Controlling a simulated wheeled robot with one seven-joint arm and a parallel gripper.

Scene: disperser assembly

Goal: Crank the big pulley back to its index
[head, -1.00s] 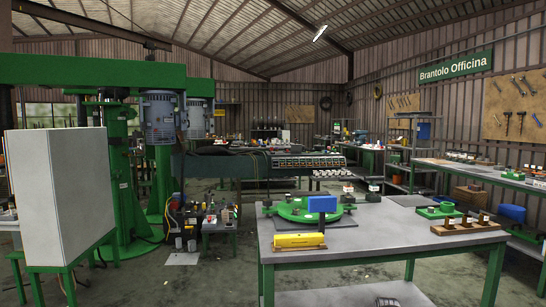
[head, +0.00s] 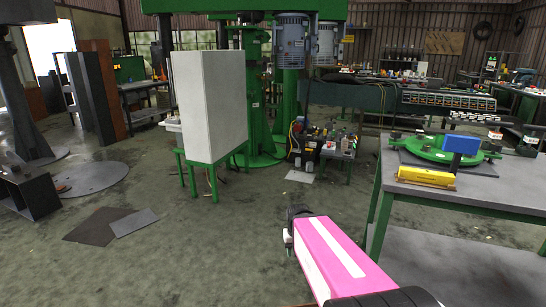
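A round green wheel-like part (head: 437,150) lies flat on a dark plate on the workbench at the right. It may be the big pulley, but I cannot tell for sure. No crank handle or index mark can be made out. My pink arm reaches up from the bottom of the head view, left of the bench and apart from it. Its far end is dark, and no gripper fingers show.
The workbench (head: 480,200) has a green frame and a grey top. A white cabinet (head: 208,105) on a green stand is left of centre, before large green machines with motors (head: 293,42). Flat sheets (head: 108,225) lie on the floor at left. The floor between is mostly clear.

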